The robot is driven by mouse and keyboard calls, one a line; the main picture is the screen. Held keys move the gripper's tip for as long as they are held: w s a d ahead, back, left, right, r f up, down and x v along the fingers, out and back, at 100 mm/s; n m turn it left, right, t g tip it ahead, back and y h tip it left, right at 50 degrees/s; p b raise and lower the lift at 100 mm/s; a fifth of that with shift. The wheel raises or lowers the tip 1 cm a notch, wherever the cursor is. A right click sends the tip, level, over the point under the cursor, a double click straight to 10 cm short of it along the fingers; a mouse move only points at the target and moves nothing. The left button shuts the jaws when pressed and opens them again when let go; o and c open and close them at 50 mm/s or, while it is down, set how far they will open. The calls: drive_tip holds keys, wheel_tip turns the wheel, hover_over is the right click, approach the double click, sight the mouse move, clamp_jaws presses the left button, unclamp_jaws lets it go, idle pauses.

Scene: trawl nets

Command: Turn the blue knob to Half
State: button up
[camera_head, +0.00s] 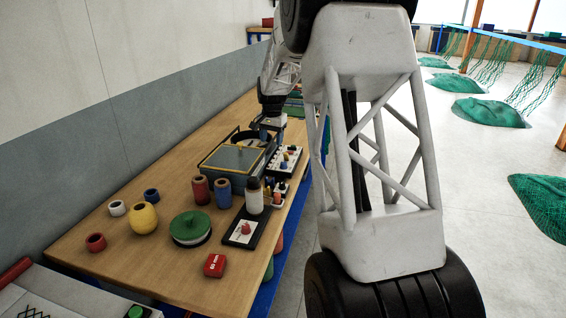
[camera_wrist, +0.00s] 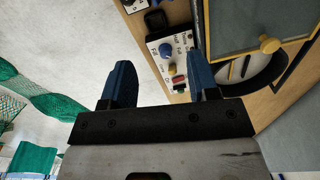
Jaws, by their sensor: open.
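In the wrist view the blue knob (camera_wrist: 165,50) sits on a white control panel (camera_wrist: 156,43) with small dark lettering around it. I cannot read its setting for sure. My gripper (camera_wrist: 162,72) is open, its two blue fingers spread and empty. The knob appears in the gap between the fingers, beyond the tips and apart from them. In the head view my gripper (camera_head: 271,133) is over the far part of the wooden table, by the panel (camera_head: 285,161). The blue knob cannot be made out for sure there.
A lidded box (camera_head: 234,163) with a yellow knob (camera_wrist: 268,44) stands beside the panel.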

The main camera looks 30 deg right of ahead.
drive_tip(key=m, duration=0.2)
hover_over(284, 165)
drive_tip(key=w, duration=0.1)
drive_tip(key=f, duration=0.8)
drive_tip(key=shift+d+f, duration=0.15)
drive_tip(key=shift+d, duration=0.25)
drive_tip(key=shift+f, duration=0.1)
drive_tip(key=shift+a+f, duration=0.1)
drive_tip(key=shift+f, duration=3.7)
drive_tip(key=c, duration=0.9)
